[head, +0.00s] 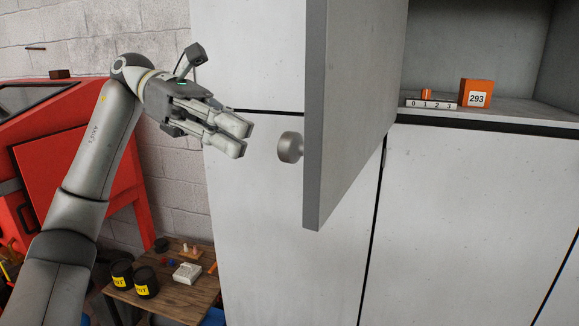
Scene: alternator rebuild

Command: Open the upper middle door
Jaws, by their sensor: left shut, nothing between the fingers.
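A grey cabinet door (345,90) stands swung open toward me in the upper middle of the head view. Its round metal knob (289,147) sticks out to the left from the door's face. The compartment to the right of the door is exposed. My left gripper (243,138) is shut and empty, left of the knob and apart from it. Its fingers point right, toward the knob. My right gripper is not in view.
On the open compartment's shelf (500,112) are an orange box marked 293 (477,93) and a small numbered strip (430,104). Closed cabinet fronts (470,210) lie below. A red machine (70,150) and a low wooden table (185,300) with black cans stand at the left.

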